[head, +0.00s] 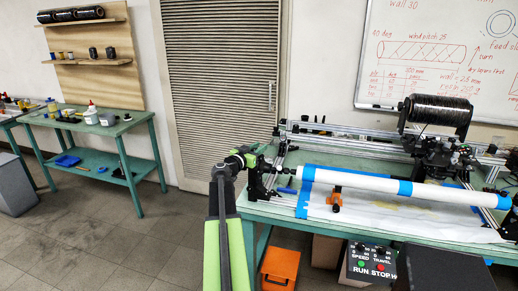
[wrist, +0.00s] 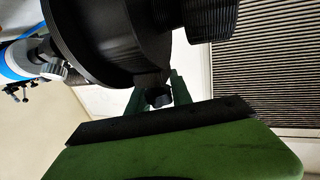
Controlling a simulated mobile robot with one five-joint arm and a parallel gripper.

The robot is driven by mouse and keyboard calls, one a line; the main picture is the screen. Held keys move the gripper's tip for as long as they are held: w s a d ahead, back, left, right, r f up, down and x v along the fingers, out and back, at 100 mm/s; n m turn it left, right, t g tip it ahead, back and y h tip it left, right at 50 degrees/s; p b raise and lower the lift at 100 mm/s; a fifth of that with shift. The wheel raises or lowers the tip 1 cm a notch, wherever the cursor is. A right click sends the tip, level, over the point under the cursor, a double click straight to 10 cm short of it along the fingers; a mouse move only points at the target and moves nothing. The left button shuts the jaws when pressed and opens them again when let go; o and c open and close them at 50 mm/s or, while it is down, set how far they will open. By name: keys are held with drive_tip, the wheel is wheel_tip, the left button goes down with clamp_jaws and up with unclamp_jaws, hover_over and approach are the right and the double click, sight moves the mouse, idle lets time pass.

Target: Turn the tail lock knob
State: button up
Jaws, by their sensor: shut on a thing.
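My gripper (head: 243,156) reaches the left end of the winding machine in the head view. In the wrist view my gripper (wrist: 158,97) has its two green fingers on either side of a small black knob, the tail lock knob (wrist: 158,98). The fingers are shut on it. The knob sits under a large round black housing (wrist: 110,35) that fills the upper part of the wrist view. In the head view I cannot make out the knob behind the gripper and the black end parts (head: 258,180).
A white tube (head: 365,182) with blue tape lies along the machine, right of my gripper. A black spool (head: 438,110) stands at the back. An orange bin (head: 280,265) and a control box (head: 370,264) are low in front. A green side table (head: 100,127) stands left, with clear floor between.

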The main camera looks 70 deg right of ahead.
sight(254, 149)
clamp_jaws()
drive_tip(key=shift+n+t, duration=0.3)
drive_tip(key=shift+t, duration=0.1)
drive_tip(key=n+t, duration=0.1)
drive_tip(key=t, duration=0.1)
drive_tip(key=n+t, duration=0.2)
drive_tip(key=t, duration=0.1)
drive_tip(key=shift+w+n+t+h, duration=0.3)
drive_tip(key=shift+w, duration=0.1)
drive_tip(key=n+t+y, duration=0.1)
drive_tip(key=n+t, duration=0.1)
drive_tip(key=t, duration=0.2)
drive_tip(key=w+n+t+y, duration=0.1)
drive_tip(key=n+t+y, duration=0.1)
drive_tip(key=n+t, duration=0.1)
drive_tip(key=shift+w+a+t, duration=0.1)
drive_tip(key=shift+w+t, duration=0.05)
drive_tip(key=shift+t, duration=0.35)
drive_tip(key=n+t+y, duration=0.3)
drive_tip(key=w+n+t+y, duration=0.1)
drive_tip(key=t, duration=0.1)
drive_tip(key=shift+a+n+y, duration=0.3)
drive_tip(key=shift+n, duration=0.1)
drive_tip(key=shift+w+a+n+t+y, duration=0.1)
drive_tip(key=shift+a+n+t+y, duration=0.15)
drive_tip(key=shift+n+t+y, duration=0.55)
drive_tip(key=shift+w+a+n+t+y, duration=0.1)
drive_tip(key=shift+a+n+t+y, duration=0.2)
drive_tip(key=shift+n+y, duration=0.85)
drive_tip(key=shift+y, duration=0.65)
